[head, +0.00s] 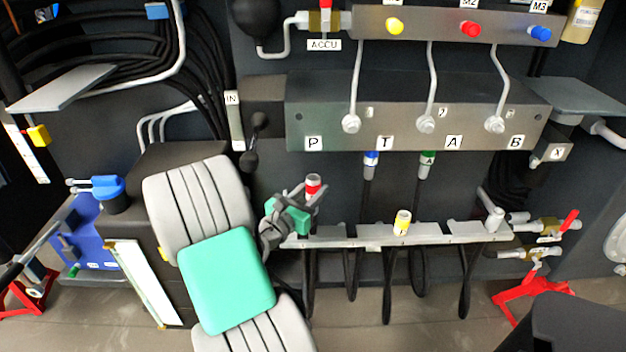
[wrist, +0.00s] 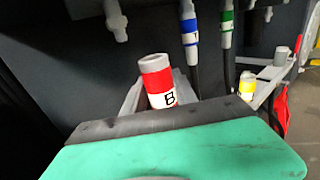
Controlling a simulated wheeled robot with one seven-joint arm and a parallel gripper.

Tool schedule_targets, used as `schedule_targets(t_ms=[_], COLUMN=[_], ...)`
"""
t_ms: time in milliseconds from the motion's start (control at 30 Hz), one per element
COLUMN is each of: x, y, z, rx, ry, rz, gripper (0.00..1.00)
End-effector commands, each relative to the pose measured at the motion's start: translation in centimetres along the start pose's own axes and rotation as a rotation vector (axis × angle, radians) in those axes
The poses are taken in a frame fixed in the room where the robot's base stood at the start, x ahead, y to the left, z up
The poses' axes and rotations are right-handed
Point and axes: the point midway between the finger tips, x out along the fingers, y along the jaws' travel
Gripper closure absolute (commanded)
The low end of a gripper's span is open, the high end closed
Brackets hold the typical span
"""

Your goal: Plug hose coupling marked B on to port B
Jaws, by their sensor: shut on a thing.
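The hose coupling marked B (head: 313,184) has a grey top and a red and white band; its letter B shows in the wrist view (wrist: 158,80). It stands roughly upright at the left end of the hose rack (head: 370,243). My gripper (head: 312,196) is shut on it; the wrist view shows one jaw in front of its lower part. I cannot tell whether it still sits in the rack. The B label (head: 516,142) is at the right end of the valve block (head: 420,95), up and right of my gripper. Port B's opening underneath is not clearly visible.
A blue-banded coupling (head: 371,160) and a green-banded one (head: 428,160) hang under the block at T and A. A yellow-banded coupling (head: 403,222) and a grey one (head: 495,218) stand on the rack. Hoses hang below it.

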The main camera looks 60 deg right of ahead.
Motion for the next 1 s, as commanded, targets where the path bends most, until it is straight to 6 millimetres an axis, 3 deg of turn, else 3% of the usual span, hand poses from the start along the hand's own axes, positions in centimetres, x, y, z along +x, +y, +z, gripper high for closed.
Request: schedule_targets(t_ms=[533,1000], x=[-5.5,-5.7], y=[-3.6,-3.5], z=[0.5,1.1], rx=[0.007,0.000], ry=[-0.005,-0.002], rz=[0.002,0.008], gripper=[1.00,1.00])
